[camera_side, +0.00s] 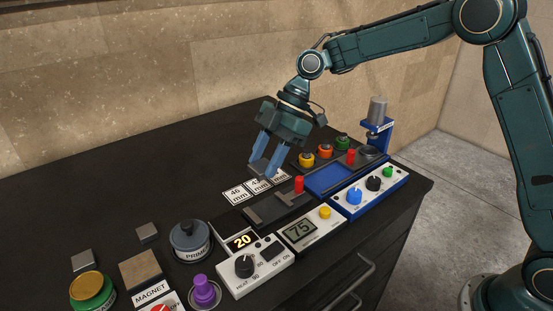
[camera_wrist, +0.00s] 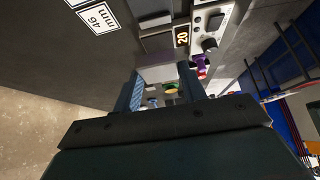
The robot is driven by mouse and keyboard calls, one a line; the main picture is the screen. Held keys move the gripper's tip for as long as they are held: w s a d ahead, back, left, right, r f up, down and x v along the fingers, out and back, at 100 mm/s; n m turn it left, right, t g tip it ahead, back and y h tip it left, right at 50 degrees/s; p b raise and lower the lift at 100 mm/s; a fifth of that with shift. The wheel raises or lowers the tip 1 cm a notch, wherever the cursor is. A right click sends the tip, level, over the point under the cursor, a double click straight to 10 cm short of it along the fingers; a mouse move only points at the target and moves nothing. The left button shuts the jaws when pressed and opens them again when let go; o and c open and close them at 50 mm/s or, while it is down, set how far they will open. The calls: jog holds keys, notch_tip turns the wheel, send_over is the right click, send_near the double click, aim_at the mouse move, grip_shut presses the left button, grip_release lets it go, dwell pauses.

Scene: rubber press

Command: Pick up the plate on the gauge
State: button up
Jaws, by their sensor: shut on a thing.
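My gripper (camera_side: 262,170) is above the counter, just over the printed mm cards, with its blue fingers pointing down. It is shut on a small grey plate (camera_side: 259,167), held between the fingertips and partly hidden by them. In the wrist view, the plate (camera_wrist: 158,73) shows as a grey face between the fingers (camera_wrist: 160,88). The gauge (camera_side: 278,209) is a dark bed with a red knob, behind the white panel reading 75, to the right of and below my gripper. No plate can be made out on its bed.
White mm cards (camera_side: 238,194) lie beside the gauge. A heater box (camera_side: 255,267) reading 20, a primer pot (camera_side: 190,240) and two loose grey plates (camera_side: 82,260) (camera_side: 147,232) are at the front left. A blue press (camera_side: 376,130) stands at the right. The back left counter is clear.

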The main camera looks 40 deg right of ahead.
aim_at(266, 164)
notch_tip(266, 164, up, 9)
jog(key=shift+f, duration=0.15)
dwell(0.8)
